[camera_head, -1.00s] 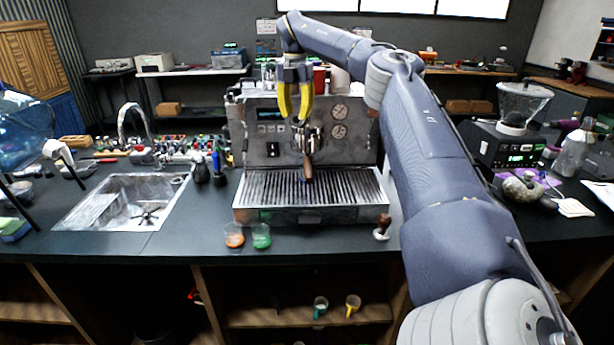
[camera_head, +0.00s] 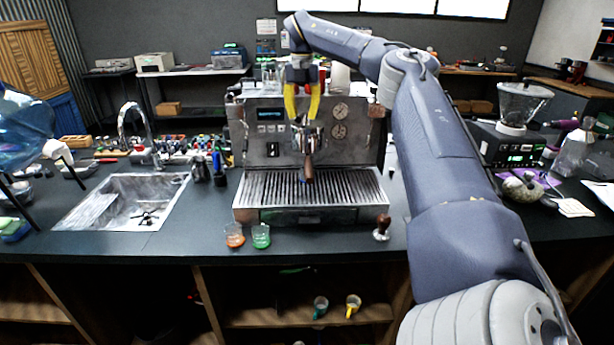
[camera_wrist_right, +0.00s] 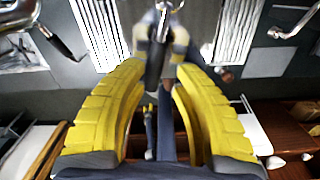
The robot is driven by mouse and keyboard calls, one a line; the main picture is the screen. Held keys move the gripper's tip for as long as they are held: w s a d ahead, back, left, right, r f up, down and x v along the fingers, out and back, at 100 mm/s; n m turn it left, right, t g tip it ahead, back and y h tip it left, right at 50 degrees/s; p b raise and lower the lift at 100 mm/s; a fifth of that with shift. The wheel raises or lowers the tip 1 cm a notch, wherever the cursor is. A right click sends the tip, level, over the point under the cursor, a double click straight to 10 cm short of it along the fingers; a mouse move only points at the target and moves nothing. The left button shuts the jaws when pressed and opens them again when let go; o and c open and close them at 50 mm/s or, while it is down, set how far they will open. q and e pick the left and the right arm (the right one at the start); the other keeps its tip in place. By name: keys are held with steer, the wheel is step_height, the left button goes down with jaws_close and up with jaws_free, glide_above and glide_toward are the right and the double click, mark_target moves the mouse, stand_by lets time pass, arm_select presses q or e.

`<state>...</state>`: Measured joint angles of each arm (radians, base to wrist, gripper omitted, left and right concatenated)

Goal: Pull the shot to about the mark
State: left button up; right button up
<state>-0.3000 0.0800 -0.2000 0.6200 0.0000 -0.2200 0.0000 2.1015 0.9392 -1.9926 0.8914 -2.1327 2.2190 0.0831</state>
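The espresso machine (camera_head: 350,150) stands on the counter. A portafilter with a brown handle (camera_head: 308,172) is under its group head, pointing forward. My right gripper (camera_head: 304,119) has yellow fingers pointing down at the machine's front, just above the portafilter. The fingers bow apart, and in the right wrist view the blurred fingertips (camera_wrist_right: 160,48) are close around a dark, chrome-topped part; I cannot tell whether they grip it. A cup with orange contents (camera_head: 234,236) and a cup with green contents (camera_head: 261,237) stand before the drip tray (camera_head: 310,215). No mark is readable. My left gripper is not in view.
A tamper (camera_head: 382,228) stands right of the drip tray. A sink (camera_head: 120,205) with a faucet and several bottles lie left. A grinder (camera_head: 520,110) stands right. The front counter strip beside the cups is clear. Mugs (camera_head: 353,305) sit on the shelf below.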

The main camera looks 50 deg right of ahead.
steer(key=shift+s+d+n, duration=0.6)
steer(key=shift+s+n, duration=0.15)
steer(key=shift+n, duration=0.55)
steer(key=shift+s+d+n, duration=0.35)
steer(key=shift+d+n, duration=0.15)
steer(key=shift+n, duration=0.35)
steer(key=shift+s+d+n, duration=0.3)
steer(key=shift+d+n, duration=0.15)
steer(key=shift+n, duration=0.4)
steer(key=o, duration=0.5)
step_height(320, 180, up, 7)
